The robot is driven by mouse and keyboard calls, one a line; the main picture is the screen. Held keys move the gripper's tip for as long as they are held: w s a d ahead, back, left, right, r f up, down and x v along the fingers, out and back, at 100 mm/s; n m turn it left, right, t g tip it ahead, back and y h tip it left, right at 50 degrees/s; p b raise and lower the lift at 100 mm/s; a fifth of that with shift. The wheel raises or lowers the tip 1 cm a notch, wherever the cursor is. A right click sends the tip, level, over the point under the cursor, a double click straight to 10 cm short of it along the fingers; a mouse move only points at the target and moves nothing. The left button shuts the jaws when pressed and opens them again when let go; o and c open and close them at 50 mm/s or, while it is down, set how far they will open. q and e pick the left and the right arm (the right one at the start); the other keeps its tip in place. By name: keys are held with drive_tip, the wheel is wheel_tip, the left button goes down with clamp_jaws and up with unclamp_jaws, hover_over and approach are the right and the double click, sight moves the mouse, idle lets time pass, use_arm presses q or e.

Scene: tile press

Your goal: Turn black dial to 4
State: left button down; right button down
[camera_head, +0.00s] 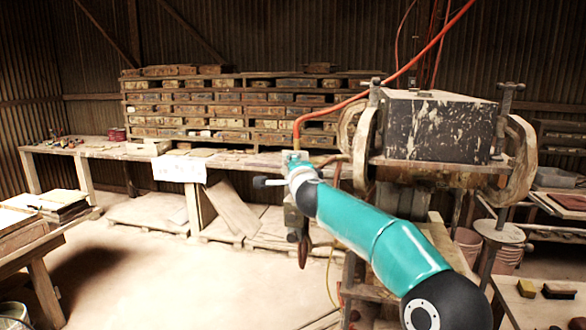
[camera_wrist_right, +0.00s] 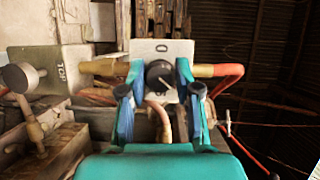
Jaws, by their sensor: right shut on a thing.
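The black dial (camera_wrist_right: 160,75) sits on a pale grey plate (camera_wrist_right: 146,49) in the right wrist view. A mark like a 0 is above it; a mark below is partly hidden. A pale line shows on the dial face, but I cannot read its setting. My right gripper (camera_wrist_right: 159,72) has its blue fingers on either side of the dial, shut on it. In the head view my teal right arm reaches to a small grey box (camera_head: 294,156) left of the press (camera_head: 438,124); the dial is hidden there. My left gripper is out of view.
Red and orange hoses (camera_head: 330,108) run from the box upward. A long bench (camera_head: 95,148) stands behind; the floor (camera_head: 140,268) at left is clear.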

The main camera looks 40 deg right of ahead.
drive_tip(key=shift+w+a+f+n+g, duration=0.15)
drive_tip(key=shift+f+n+g, duration=0.3)
drive_tip(key=shift+n, duration=0.45)
drive_tip(key=c, duration=1)
unclamp_jaws()
drive_tip(key=shift+o, duration=0.9)
drive_tip(key=shift+r, duration=0.15)
drive_tip(key=shift+r, duration=0.15)
